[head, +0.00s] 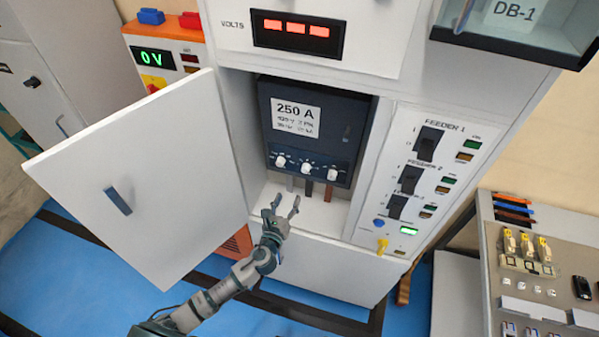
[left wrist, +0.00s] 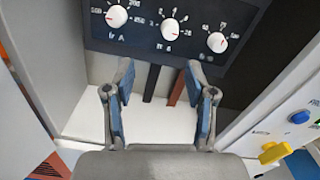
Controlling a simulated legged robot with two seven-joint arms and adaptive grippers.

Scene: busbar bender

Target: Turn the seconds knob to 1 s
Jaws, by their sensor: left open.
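A dark breaker (head: 309,130) marked 250 A sits inside the open cabinet bay. Three white knobs are in a row along its lower face: left (head: 281,161), middle (head: 307,167) and right (head: 332,174). In the left wrist view the left knob (left wrist: 116,16), middle knob (left wrist: 170,29) and right knob (left wrist: 217,42) show near the top. The left label seems to end in A; the middle one may end in s, but is blurred. My left gripper (head: 287,203) is open and empty, below and apart from the knobs. It also shows in the left wrist view (left wrist: 158,75). My right gripper is not in view.
The open cabinet door (head: 150,175) stands to the left of my left arm. The feeder panel (head: 405,185) with black switches and a yellow key-like part (head: 382,244) is at the right. Several busbars (left wrist: 151,83) run down below the breaker. White bay floor lies under the gripper.

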